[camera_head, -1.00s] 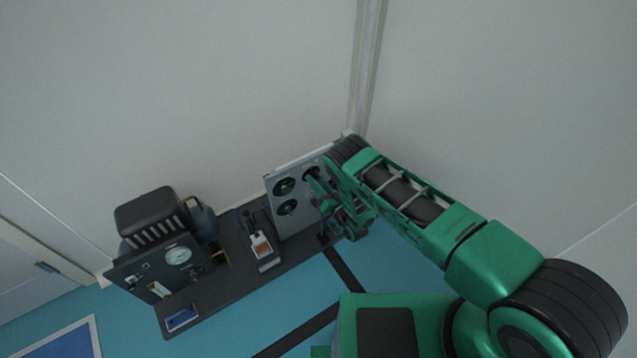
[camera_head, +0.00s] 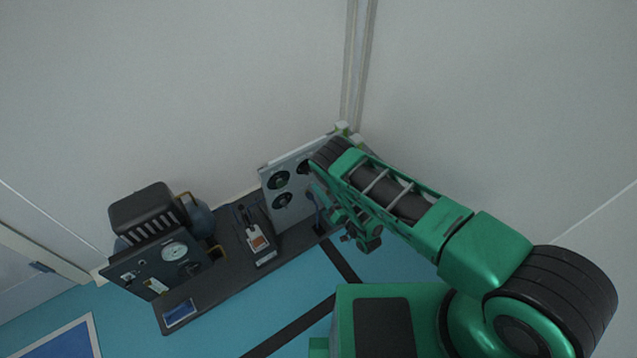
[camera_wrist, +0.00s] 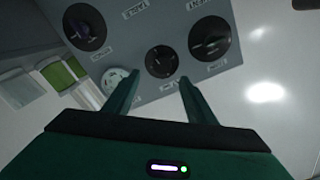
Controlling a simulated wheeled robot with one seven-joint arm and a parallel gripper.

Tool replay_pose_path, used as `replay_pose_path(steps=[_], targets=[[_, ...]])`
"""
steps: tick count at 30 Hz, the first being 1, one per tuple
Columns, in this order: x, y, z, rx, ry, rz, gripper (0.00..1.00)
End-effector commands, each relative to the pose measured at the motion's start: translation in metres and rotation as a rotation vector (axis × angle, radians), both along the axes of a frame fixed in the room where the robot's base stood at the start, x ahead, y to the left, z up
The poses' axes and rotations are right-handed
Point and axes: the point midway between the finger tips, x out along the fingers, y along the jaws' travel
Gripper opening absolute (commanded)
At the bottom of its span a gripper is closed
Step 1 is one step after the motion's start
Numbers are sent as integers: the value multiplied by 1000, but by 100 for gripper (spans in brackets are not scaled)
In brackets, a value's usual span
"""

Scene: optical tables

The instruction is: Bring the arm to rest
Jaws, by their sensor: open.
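My green arm reaches from the lower right toward the back corner in the head view. My gripper (camera_wrist: 155,92) shows in the wrist view with its two green fingers apart and nothing between them. It faces a grey panel (camera_wrist: 140,45) with several round dark dials and a pale round knob (camera_wrist: 116,77) near the left finger. In the head view this grey panel (camera_head: 270,175) stands upright at the right end of a dark bench, partly hidden by my arm. The gripper's fingertips are hard to make out there.
The dark bench (camera_head: 225,280) holds a black unit with a white gauge (camera_head: 174,251) and a small device with an orange label (camera_head: 258,243). A green-and-white object (camera_wrist: 62,78) is left in the wrist view. Walls close in behind; the blue floor (camera_head: 385,265) is partly clear.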

Motion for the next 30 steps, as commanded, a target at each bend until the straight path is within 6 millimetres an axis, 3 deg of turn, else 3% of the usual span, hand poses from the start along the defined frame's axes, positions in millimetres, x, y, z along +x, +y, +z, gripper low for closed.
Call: replay_pose_path(steps=[6,23,26,30], targets=[[-12,-9,0,0,0,0,51],[-12,-9,1,0,0,-1,51],[-4,-9,6,-12,3,-8,51],[28,-11,27,-63,25,-42,51]])
